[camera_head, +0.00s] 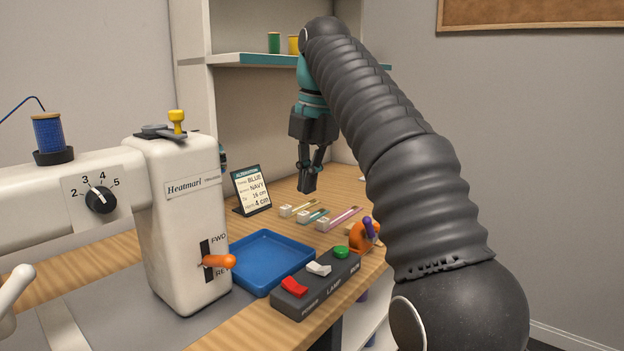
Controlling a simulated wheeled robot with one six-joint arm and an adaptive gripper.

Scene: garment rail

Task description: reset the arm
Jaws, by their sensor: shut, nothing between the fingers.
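My arm rises from the lower right in a grey ribbed sleeve and bends over at the top. My gripper (308,188) hangs from it, pointing down, above the right part of the wooden table (206,336). Its fingers are together with nothing held between them. It hangs in the air behind the blue tray and the switch box. The faces of the fingers turned away from the camera are hidden.
A white sewing machine (180,240) fills the left. Near my gripper are an empty blue tray (262,248), a switch box (318,290), an orange holder (360,240), several small slim items and an alteration card (250,190). A shelf (250,59) is behind.

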